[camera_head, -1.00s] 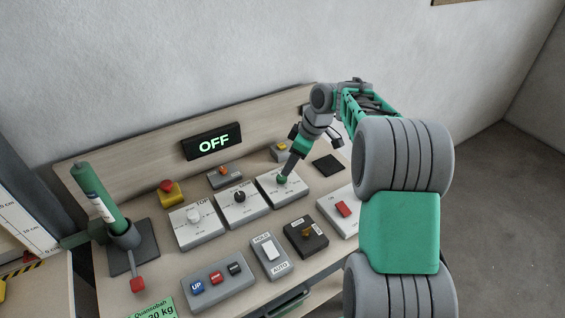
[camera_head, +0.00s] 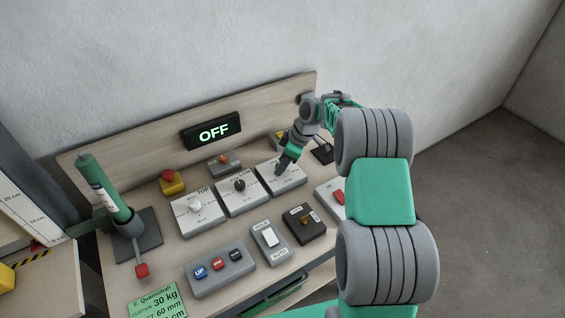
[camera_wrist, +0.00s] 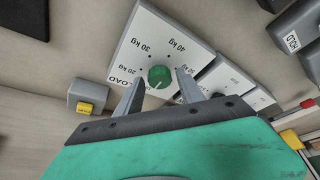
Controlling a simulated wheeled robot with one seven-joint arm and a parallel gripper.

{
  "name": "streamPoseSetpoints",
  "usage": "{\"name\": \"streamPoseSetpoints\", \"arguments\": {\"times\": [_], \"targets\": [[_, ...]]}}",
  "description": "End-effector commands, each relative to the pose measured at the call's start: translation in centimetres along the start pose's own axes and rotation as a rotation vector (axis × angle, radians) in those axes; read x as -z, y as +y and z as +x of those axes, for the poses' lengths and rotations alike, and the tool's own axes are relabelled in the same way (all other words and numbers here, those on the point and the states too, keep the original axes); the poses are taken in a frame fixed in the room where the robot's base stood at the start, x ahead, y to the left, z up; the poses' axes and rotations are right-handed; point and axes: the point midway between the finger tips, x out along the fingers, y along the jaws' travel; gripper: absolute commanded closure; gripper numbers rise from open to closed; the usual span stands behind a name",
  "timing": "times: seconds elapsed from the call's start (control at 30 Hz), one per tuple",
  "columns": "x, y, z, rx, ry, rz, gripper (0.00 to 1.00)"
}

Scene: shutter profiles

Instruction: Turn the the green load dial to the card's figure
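The green load dial (camera_wrist: 159,76) sits on a pale box (camera_wrist: 143,27) marked LOAD, with 20, 30 and 40 kg around it. A small light mark shows on the dial, but its exact setting is hard to read. My gripper (camera_wrist: 160,84) is open, with one finger on each side of the dial; I see gaps and cannot tell the depth. In the head view my gripper (camera_head: 284,167) is over the load box (camera_head: 294,181) and hides the dial. The green card (camera_head: 158,302) at the lower left reads 30 kg and 60 mm; its lower part is cut off.
The TOP dial box (camera_head: 199,218) and another dial box (camera_head: 243,203) stand left of the load box. A HOLD/AUTO switch (camera_head: 270,241), a black box (camera_head: 304,227) and a red rocker box (camera_head: 334,197) are in front. The display (camera_head: 212,131) reads OFF.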

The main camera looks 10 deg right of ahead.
Motion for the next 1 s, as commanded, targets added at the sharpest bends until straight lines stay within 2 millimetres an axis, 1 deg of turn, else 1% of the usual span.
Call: {"name": "streamPoseSetpoints", "arguments": {"times": [0.03,0.07,0.53,0.87,1.0], "targets": [[0.00,0.00,-0.02,0.000,0.000,0.000,0.60],[0.00,0.00,-0.02,0.000,0.000,0.000,0.62],[0.01,0.02,-0.06,-0.001,0.000,0.000,1.00],[0.01,0.04,-0.04,-0.007,0.000,0.011,1.00],[-0.02,-0.02,0.07,-0.020,0.000,0.046,1.00]]}}
